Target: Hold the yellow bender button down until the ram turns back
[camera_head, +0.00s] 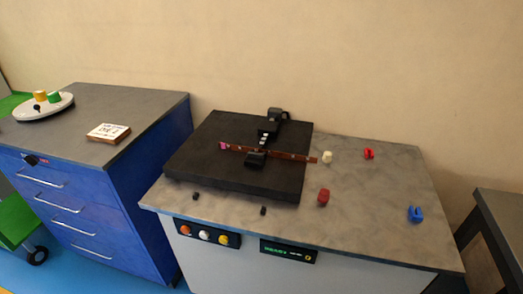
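The yellow bender button (223,239) is the rightmost of three round buttons on a black panel (213,244) on the bench front. Beside it are a white button (204,235) and an orange-red button (185,230). The bender (215,165) is a black plate on the bench, with a black block, seemingly the ram (267,128), near its back. A brown copper-like bar (293,156) with a pink left end lies across it, between the black blocks. A display (275,247) right of the buttons reads READY in green. Neither gripper is in view.
The grey benchtop (375,215) holds a cream cylinder (327,157), a dark red cylinder (323,197), a red piece (369,153) and a blue piece (415,214). The space before the buttons looks clear.

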